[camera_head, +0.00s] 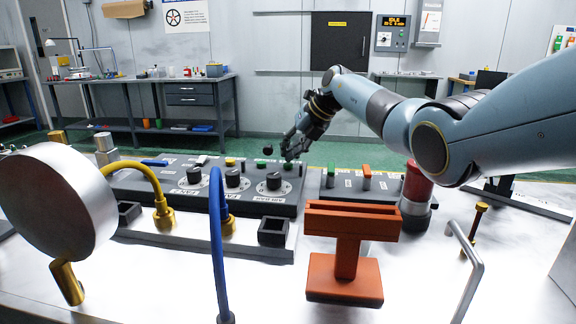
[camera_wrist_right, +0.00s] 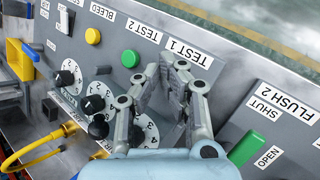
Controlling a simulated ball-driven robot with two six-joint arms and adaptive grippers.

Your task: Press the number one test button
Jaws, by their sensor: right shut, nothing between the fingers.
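The control panel (camera_head: 215,200) stands on the bench in the head view. My right gripper (camera_head: 289,155) is at the panel's far right corner, directly over or at a green button (camera_head: 288,166). In the wrist view my right gripper (camera_wrist_right: 180,62) is shut and empty, its fingertips beside the "TEST 1" label (camera_wrist_right: 188,52). The test one button is hidden behind the fingers there, so I cannot tell whether they touch it. The green button by the "TEST 2" label (camera_wrist_right: 129,58) is to the left, uncovered. My left gripper is not in view.
A yellow button (camera_wrist_right: 92,36) and black dials (camera_wrist_right: 67,78) are on the same panel. A separate panel with a green flush switch (camera_wrist_right: 245,148) lies to the right. An orange T-shaped part (camera_head: 345,275), a blue hose (camera_head: 218,250) and a large round gauge (camera_head: 55,200) stand in front.

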